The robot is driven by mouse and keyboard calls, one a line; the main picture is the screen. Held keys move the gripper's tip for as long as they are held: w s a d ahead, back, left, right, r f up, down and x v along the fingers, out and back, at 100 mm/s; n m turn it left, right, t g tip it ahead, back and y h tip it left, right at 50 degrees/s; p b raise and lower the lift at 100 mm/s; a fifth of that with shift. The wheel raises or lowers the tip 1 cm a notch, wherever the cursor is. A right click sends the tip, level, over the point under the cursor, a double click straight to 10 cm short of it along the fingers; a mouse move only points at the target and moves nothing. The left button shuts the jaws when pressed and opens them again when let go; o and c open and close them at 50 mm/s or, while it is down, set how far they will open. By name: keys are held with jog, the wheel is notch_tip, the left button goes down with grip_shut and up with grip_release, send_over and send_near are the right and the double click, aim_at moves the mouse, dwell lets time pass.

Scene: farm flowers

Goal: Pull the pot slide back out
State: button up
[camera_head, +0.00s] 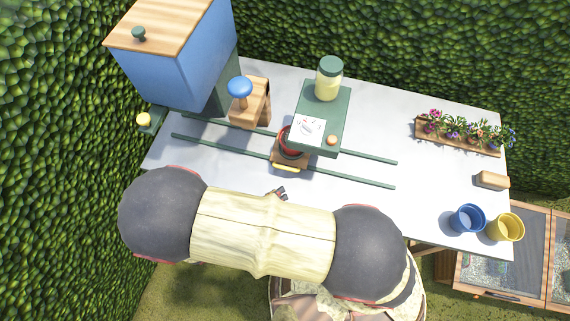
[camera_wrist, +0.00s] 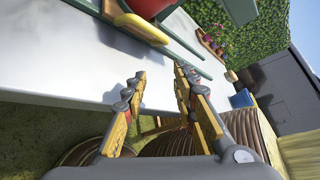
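The pot slide is a small wooden carriage (camera_head: 289,160) with a yellow handle (camera_head: 286,168) on its front, sitting between two green rails (camera_head: 345,177). A red pot (camera_head: 291,141) stands on it, partly hidden under the green dispenser platform. In the wrist view the yellow handle (camera_wrist: 138,28) and the red pot (camera_wrist: 150,7) show at the top, beyond my fingers. My gripper (camera_wrist: 158,88) is open and empty, its two fingers apart, short of the handle. In the head view my arm covers most of the gripper; only a fingertip (camera_head: 278,194) shows below the handle.
A green platform (camera_head: 335,115) with a dial and a jar (camera_head: 329,79) overhangs the slide. A blue hopper (camera_head: 180,60) and a wooden block with a blue knob (camera_head: 240,87) stand left. A flower planter (camera_head: 460,137), blue pot (camera_head: 467,218) and yellow pot (camera_head: 506,227) are right.

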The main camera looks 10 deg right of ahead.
aim_at(286, 167)
jog(key=w+n+t, duration=0.1)
jog(key=n, duration=0.2)
jog(key=w+n+t, duration=0.1)
jog(key=n, duration=0.1)
jog(key=w+r+n, duration=0.1)
jog(key=n, duration=0.2)
jog(key=shift+w+a+n+t+y, duration=0.2)
jog(key=shift+n+t+y, duration=0.1)
jog(key=shift+t, duration=0.1)
jog(key=shift+w+a+r+n, duration=0.1)
jog(key=shift+n, duration=0.8)
jog(key=shift+w+d, duration=0.3)
jog(key=shift+d, duration=0.1)
jog(key=b+x, duration=0.1)
jog(key=x, duration=0.6)
jog(key=shift+a+b, duration=0.1)
jog(key=shift+b, duration=0.3)
jog(key=c, duration=0.3)
jog(key=c, duration=0.4)
grip_shut()
